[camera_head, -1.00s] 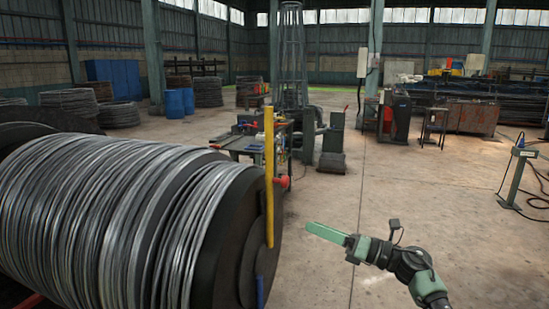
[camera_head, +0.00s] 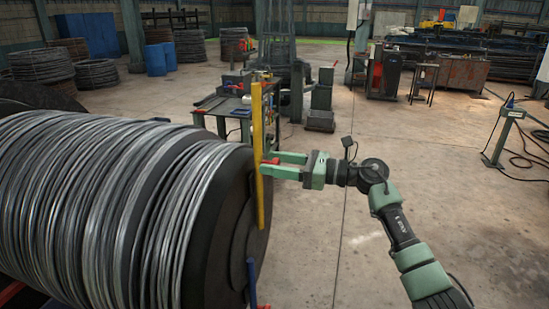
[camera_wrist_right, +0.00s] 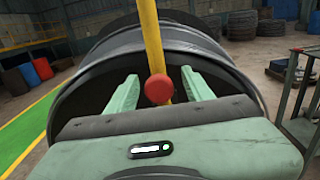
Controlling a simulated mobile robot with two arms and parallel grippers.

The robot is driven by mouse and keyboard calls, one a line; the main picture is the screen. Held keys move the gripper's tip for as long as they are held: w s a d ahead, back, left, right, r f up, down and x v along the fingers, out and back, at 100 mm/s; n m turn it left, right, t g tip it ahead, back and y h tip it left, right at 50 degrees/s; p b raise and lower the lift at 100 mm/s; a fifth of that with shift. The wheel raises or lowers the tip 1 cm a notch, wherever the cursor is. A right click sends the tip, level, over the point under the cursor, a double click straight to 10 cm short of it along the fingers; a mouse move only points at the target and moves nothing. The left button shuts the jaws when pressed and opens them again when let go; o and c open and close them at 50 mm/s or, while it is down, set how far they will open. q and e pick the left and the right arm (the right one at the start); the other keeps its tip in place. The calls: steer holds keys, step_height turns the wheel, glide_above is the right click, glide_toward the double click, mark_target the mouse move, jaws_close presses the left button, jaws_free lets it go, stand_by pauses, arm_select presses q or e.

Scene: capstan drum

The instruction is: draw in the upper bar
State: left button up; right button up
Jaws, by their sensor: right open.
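The yellow upper bar (camera_head: 257,140) stands nearly upright against the end face of the drum (camera_head: 190,230). A red knob (camera_wrist_right: 159,89) sticks out from the bar towards my right wrist. My right gripper (camera_head: 267,163) is open at the bar's right side in the head view, its fingers pointing left at it. In the right wrist view the knob lies between the two spread fingers, with the yellow bar (camera_wrist_right: 152,40) behind it. I cannot tell whether a finger touches the knob. A blue bar (camera_head: 252,283) shows low on the drum face. My left gripper is out of view.
Grey wire is wound round the drum. A work table (camera_head: 228,108) with equipment stands behind it. A small stand (camera_head: 503,138) with cables is at the right. The concrete floor right of my right arm is clear.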

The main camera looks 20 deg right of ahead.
jaws_close()
steer(key=shift+r, duration=0.1)
stand_by(1.4)
